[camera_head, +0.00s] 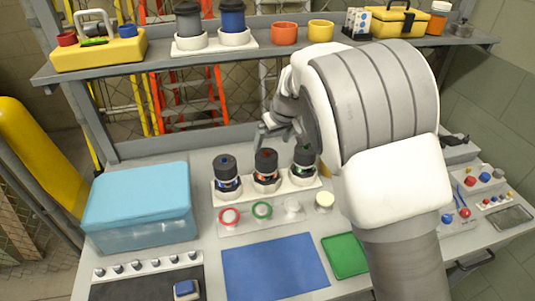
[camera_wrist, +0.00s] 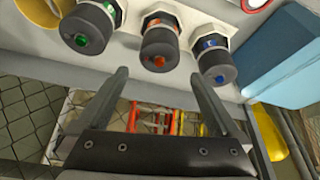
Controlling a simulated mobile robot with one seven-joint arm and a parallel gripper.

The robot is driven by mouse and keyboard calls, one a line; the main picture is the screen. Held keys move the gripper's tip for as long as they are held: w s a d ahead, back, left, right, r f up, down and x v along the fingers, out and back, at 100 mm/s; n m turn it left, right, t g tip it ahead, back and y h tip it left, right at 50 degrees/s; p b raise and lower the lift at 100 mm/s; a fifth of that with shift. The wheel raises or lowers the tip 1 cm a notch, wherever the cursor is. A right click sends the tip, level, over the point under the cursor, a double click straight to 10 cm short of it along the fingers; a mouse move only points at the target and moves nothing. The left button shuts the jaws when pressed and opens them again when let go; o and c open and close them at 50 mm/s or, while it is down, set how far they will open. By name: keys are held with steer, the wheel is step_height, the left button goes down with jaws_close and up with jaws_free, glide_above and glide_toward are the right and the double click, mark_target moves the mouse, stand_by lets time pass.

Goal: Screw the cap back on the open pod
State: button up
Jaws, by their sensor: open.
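Three dark pods stand upright in a white holder (camera_head: 290,190): a blue-marked pod (camera_head: 226,173), an orange-marked pod (camera_head: 266,166) and a green-marked pod (camera_head: 304,160). Their dark ends also show in the wrist view: green (camera_wrist: 86,30), orange (camera_wrist: 160,48) and blue (camera_wrist: 214,66). I cannot tell which pod is open. In front lie a red ring-shaped piece (camera_head: 229,216), a green one (camera_head: 262,210), a white round piece (camera_head: 292,207) and a cream round piece (camera_head: 324,200). My gripper (camera_wrist: 158,76) is open and empty, close to the pods, its fingers roughly either side of the orange pod in the wrist view.
A light-blue box (camera_head: 139,210) stands at the left. A blue mat (camera_head: 273,267) and a green tray (camera_head: 345,256) lie at the front. A shelf (camera_head: 265,50) with containers runs above the back of the bench. A control panel (camera_head: 470,200) is at the right.

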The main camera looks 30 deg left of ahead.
mark_target(267, 154)
steer(key=x, duration=0.9)
steer(key=shift+w+f+p, duration=0.1)
steer(key=shift+f+p, duration=0.1)
steer(key=shift+p, duration=0.1)
steer(key=c, duration=0.9)
steer(key=shift+r+m+p, duration=0.1)
steer(key=shift+m+p, duration=0.3)
steer(key=shift+p, duration=0.1)
steer(key=shift+m+t+h+p, duration=0.35)
steer(key=shift+m+h+p, duration=0.05)
steer(key=shift+m+p, duration=0.7)
steer(key=shift+m+t+h+p, duration=0.35)
steer(key=shift+m+h+p, duration=0.05)
steer(key=shift+m+p, duration=0.65)
steer(key=shift+m+p, duration=0.3)
steer(key=shift+m, duration=0.25)
